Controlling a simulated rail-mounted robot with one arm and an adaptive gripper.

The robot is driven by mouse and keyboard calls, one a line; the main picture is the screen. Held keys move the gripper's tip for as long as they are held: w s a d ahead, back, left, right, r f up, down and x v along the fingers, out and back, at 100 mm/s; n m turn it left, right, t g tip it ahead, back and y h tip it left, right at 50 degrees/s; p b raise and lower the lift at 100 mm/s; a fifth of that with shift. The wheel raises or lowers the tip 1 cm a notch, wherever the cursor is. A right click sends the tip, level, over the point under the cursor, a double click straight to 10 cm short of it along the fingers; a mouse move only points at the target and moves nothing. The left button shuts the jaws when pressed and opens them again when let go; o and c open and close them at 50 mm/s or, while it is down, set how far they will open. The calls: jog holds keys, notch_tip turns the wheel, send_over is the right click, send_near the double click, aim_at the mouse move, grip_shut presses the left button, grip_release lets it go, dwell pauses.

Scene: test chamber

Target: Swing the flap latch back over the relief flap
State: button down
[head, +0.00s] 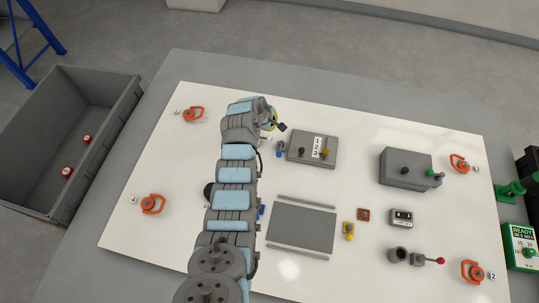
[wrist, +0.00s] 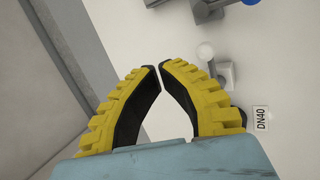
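My gripper (head: 270,122) is at the far part of the white panel, beside the far-left corner of a grey box. In the wrist view its yellow-and-black fingers (wrist: 161,67) are almost together at the tips, with a thin gap and nothing held. Just beyond the right finger is a small grey bracket (wrist: 224,74) with a white ball (wrist: 205,51), apart from the fingers. A "DN40" label (wrist: 261,119) lies to the right. I cannot tell which part is the flap latch or the relief flap; my arm hides part of the panel.
The grey box (head: 302,161) with knobs stands right of my gripper. Another grey box (head: 397,174) stands farther right. A flat grey plate (head: 301,230) lies nearer. Orange handles (head: 193,114) sit near the panel corners. A grey bin (head: 38,155) stands left.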

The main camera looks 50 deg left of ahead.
aim_at(280, 149)
jog(key=s+n+g+h+b, duration=0.3)
jog(key=s+h+b, duration=0.1)
jog(key=s, duration=0.6)
jog(key=shift+s+a+r, duration=0.15)
jog(key=shift+s+a, duration=0.25)
jog(key=b+x, duration=0.2)
jog(key=x, duration=0.5)
jog(key=shift+d+f+b, duration=0.15)
jog(key=shift+f+b, duration=0.2)
jog(key=shift+b+x, duration=0.9)
jog(key=shift+x, duration=0.4)
jog(key=shift+w+d, duration=1.45)
